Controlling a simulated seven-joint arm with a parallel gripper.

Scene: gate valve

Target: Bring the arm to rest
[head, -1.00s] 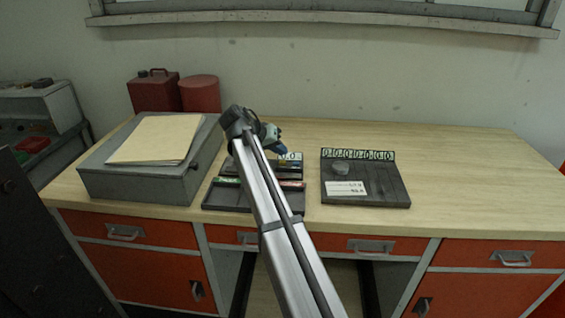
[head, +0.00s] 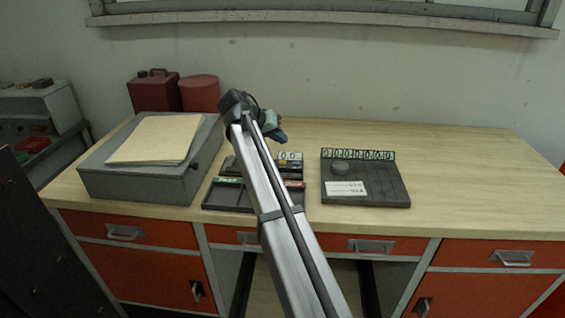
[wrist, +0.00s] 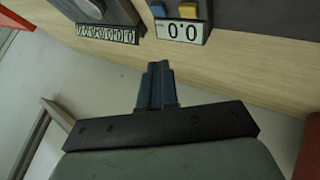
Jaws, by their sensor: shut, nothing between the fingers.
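My gripper (wrist: 155,86) is shut and empty in the wrist view, its dark blue fingers pressed together. In the head view my gripper (head: 280,136) hangs in the air over the desk, behind and above the black device with the short display. That device's display (head: 289,156) is partly hidden by my arm. It also shows in the wrist view as a display reading 0.0 (wrist: 183,32). My gripper touches nothing that I can see.
A grey box (head: 140,187) with folders (head: 157,138) stands on the left of the desk. A red canister (head: 152,91) and a red cylinder (head: 199,94) stand behind it. A black tray (head: 226,197) lies in front of the device. The desk's right side (head: 465,185) is clear.

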